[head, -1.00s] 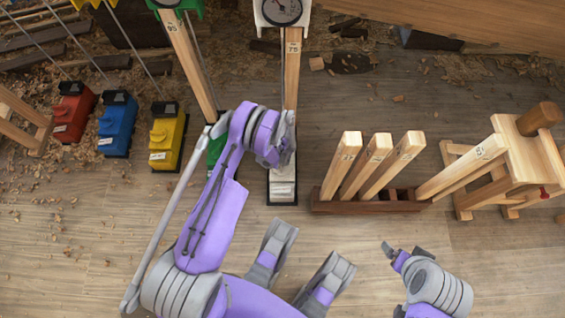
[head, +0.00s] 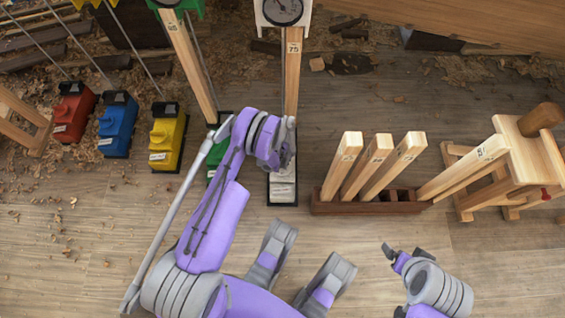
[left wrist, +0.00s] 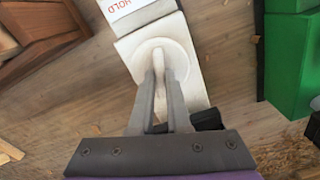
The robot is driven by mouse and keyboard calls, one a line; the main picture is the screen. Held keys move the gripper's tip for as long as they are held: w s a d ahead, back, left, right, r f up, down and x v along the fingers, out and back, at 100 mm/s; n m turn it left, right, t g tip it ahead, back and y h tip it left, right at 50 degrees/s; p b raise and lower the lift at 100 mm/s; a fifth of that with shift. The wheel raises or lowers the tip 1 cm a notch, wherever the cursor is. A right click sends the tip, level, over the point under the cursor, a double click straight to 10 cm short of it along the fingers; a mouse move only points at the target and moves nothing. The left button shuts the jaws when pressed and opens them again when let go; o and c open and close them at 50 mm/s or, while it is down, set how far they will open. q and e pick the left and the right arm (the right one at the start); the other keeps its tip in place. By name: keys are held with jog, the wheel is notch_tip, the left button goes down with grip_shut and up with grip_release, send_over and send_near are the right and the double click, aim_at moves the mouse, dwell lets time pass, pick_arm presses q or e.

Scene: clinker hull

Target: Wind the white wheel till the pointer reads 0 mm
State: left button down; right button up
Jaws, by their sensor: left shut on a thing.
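The white wheel (left wrist: 151,58) is a round knob on a white block at the foot of the white-topped prop. In the left wrist view, my left gripper (left wrist: 165,72) is shut on its raised grip. In the head view, my left gripper (head: 283,163) is above the white block (head: 283,190) and mostly hides the wheel. The dial (head: 283,9) at the top of the wooden post marked 75 is cut by the picture's edge. Its pointer is too small to read. My right gripper (head: 403,252) is apart, at lower right; its jaw state is unclear.
Red (head: 73,112), blue (head: 116,125) and yellow (head: 167,137) blocks stand at left. A green block (left wrist: 291,55) is near the wheel. A wooden rack (head: 370,207) with posts stands right of the white block. Open floor lies in front.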

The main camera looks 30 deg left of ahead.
pick_arm(q)
jog(key=shift+m, duration=1.1)
jog(key=c, duration=0.9)
grip_release()
notch_tip(320, 180, up, 11)
jog(key=p, duration=0.3)
jog(key=shift+f, duration=0.1)
